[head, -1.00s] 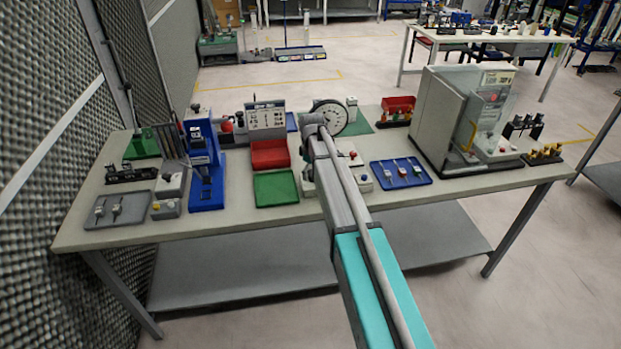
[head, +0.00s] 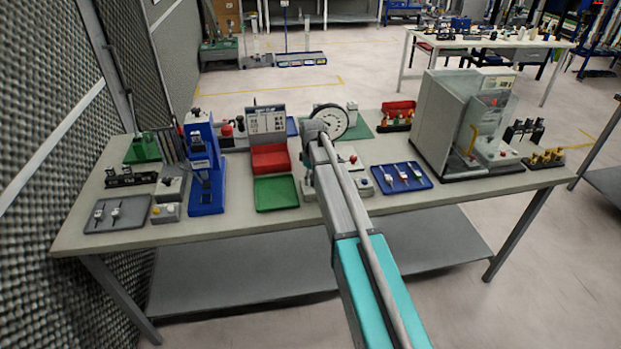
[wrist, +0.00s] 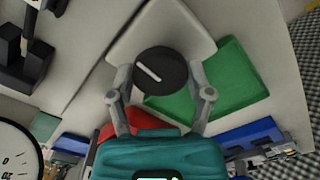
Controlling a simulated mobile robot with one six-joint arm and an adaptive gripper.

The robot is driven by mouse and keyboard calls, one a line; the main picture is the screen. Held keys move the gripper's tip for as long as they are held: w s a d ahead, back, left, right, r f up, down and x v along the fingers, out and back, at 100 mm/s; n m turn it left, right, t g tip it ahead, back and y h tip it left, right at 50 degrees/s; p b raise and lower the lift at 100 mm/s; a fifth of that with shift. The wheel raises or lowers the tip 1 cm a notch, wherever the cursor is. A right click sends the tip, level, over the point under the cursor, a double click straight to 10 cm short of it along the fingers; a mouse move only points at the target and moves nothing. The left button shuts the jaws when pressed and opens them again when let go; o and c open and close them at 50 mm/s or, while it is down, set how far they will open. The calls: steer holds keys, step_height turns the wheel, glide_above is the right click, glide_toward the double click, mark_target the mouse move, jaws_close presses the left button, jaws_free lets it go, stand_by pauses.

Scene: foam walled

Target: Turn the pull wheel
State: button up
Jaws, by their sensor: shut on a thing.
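The pull wheel, a round black knob with a white line across its face (wrist: 170,66), sits on a pale grey body (wrist: 185,25) in the wrist view. My gripper (wrist: 160,74) has one finger on each side of the wheel and is shut on it. The white line runs at a slant.
A green tray (head: 277,193) and a red-fronted stand (head: 269,157) lie left of my arm, with a blue press (head: 205,170) farther left. A blue tray (head: 422,184) lies to the right, before a grey enclosure (head: 438,110). The table's front edge is mostly clear.

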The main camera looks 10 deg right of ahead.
steer(key=shift+m, duration=1.3)
steer(key=o, duration=1.1)
steer(key=shift+o, duration=0.2)
